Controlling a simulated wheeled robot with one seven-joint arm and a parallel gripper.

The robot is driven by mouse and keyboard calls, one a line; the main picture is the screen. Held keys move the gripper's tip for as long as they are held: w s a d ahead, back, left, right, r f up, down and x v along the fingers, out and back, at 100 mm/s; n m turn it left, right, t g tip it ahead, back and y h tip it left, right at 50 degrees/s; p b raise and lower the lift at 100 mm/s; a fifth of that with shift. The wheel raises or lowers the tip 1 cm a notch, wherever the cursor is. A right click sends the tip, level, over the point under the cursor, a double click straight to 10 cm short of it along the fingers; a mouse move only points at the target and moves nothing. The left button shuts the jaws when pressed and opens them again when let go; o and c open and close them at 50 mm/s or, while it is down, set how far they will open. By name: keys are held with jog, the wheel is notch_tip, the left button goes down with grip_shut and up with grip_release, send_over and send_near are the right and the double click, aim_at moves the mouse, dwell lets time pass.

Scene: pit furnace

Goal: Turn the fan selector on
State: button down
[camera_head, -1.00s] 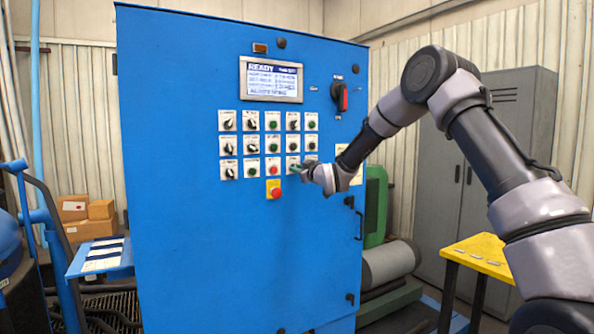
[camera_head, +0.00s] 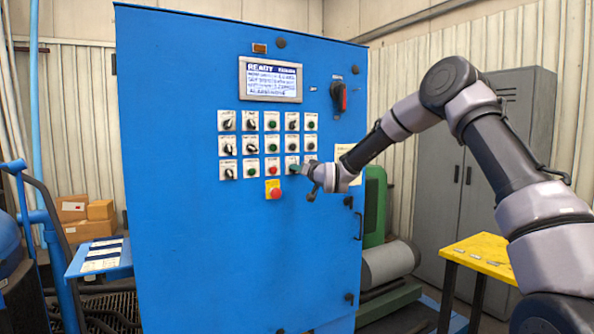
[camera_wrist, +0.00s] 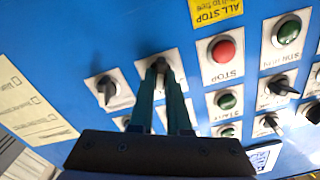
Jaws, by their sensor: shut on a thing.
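The control panel is a blue cabinet (camera_head: 230,260) with rows of selectors and buttons. In the wrist view, my gripper (camera_wrist: 161,80) has its two green fingers closed around a black selector knob (camera_wrist: 160,63) on a white plate, in the row with the red STOP button (camera_wrist: 224,50). The fingers hide much of the knob and its label, so I cannot read whether it is the fan selector or its setting. In the head view, my gripper (camera_head: 300,172) is at the bottom row, right of the red button (camera_head: 272,165).
Another black selector (camera_wrist: 107,88) sits left of the held knob in the wrist view. A red emergency stop (camera_head: 273,189) on yellow is below the bottom row. A display (camera_head: 271,79) and a red-handled switch (camera_head: 340,97) are above. A yellow table (camera_head: 480,253) stands right.

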jog(key=shift+m, duration=0.6)
jog(key=c, duration=0.9)
grip_release()
jog(key=v, duration=1.1)
jog(key=shift+w, duration=0.1)
